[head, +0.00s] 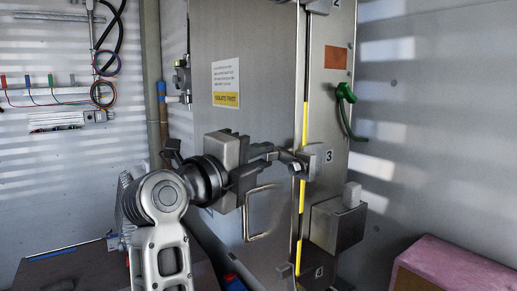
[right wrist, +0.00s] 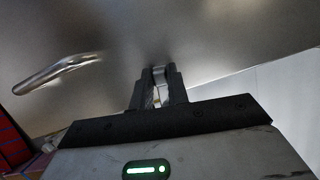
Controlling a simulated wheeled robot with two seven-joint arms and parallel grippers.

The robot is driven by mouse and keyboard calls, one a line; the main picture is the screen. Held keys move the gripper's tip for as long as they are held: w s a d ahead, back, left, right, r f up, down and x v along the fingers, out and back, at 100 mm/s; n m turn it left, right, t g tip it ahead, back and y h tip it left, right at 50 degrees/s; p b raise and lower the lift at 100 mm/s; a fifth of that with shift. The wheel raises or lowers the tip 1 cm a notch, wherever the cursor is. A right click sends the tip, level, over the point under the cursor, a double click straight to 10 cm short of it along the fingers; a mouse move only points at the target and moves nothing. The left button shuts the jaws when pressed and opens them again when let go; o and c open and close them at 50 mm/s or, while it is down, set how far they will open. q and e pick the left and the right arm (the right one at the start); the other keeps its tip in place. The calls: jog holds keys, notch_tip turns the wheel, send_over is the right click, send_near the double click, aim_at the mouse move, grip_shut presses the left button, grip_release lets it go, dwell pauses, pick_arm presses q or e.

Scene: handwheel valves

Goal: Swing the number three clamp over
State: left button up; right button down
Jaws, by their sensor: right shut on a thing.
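The number three clamp (head: 291,160) sits at the right edge of the steel cabinet door (head: 222,120), beside the plate marked 3 (head: 329,156). Its arm points left across the door. My right gripper (head: 262,164) is shut on the clamp's left end, its fingers pointing right in the head view. In the right wrist view, the two dark fingers (right wrist: 158,88) close around a thin, pale metal piece (right wrist: 160,85). The fingers hide most of the held part. My left gripper is not in view.
A bent door handle (head: 262,213) is just below the gripper and shows in the right wrist view (right wrist: 58,73). A metal box (head: 337,222) juts out below right. A pink-topped block (head: 455,268) stands at lower right.

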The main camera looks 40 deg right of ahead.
jog(key=shift+a+f+n+y+p, duration=0.1)
jog(key=shift+f+n+y+p, duration=0.2)
jog(key=shift+n+p, duration=0.5)
jog(key=c, duration=1.3)
grip_release()
jog(key=shift+f+b, duration=0.15)
jog(key=shift+b, duration=0.25)
jog(key=a, duration=0.3)
jog(key=w+a, duration=0.1)
jog(key=a, duration=0.2)
